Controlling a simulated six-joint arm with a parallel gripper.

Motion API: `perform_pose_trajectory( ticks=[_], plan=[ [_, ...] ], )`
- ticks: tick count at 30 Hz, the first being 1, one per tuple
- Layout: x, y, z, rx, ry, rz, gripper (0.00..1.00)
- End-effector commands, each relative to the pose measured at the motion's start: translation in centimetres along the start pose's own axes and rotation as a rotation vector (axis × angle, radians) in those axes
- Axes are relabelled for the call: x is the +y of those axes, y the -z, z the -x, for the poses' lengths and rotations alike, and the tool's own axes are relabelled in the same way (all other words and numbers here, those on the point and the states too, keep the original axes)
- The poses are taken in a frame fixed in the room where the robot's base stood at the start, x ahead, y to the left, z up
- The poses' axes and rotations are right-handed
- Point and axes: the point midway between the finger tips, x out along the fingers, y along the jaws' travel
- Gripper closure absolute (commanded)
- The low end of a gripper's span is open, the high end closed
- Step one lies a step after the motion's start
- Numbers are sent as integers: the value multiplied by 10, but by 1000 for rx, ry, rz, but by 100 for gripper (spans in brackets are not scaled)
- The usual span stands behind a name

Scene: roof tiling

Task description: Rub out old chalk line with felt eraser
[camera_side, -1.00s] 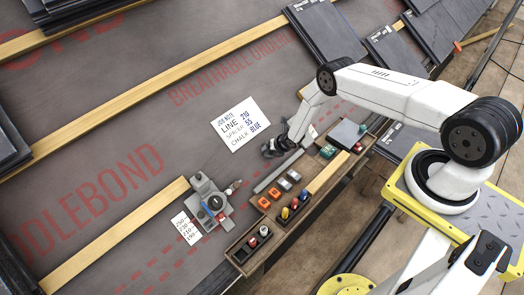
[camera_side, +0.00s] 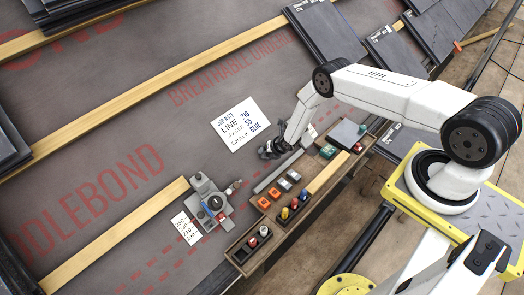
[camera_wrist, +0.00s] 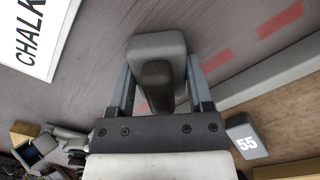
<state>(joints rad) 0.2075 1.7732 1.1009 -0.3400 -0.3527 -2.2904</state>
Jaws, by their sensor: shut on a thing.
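My gripper (camera_side: 268,152) is low over the grey underlay (camera_side: 185,130), just below the job note card in the side view. In the wrist view my gripper (camera_wrist: 158,75) is shut on a grey block with a darker brown-grey part, which looks like the felt eraser (camera_wrist: 158,46). The underlay (camera_wrist: 225,35) lies beneath it; I cannot tell whether the eraser touches it. Only faint streaks show on the underlay around the eraser. I cannot make out a clear chalk line. The eraser is too small to tell in the side view.
The job note card (camera_side: 240,122) lies beside my gripper. A wooden tray (camera_side: 255,235) holds spacers and coloured pieces. A grey strip (camera_side: 277,172) lies near the tray. Slates (camera_side: 325,35) are stacked above.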

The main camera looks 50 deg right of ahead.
Motion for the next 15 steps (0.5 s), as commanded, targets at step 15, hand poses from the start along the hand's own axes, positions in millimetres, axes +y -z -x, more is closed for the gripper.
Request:
perform_pose_trajectory(
  ticks=[15],
  plan=[
    [17,17,1,5,-4,9,82]
  ],
)
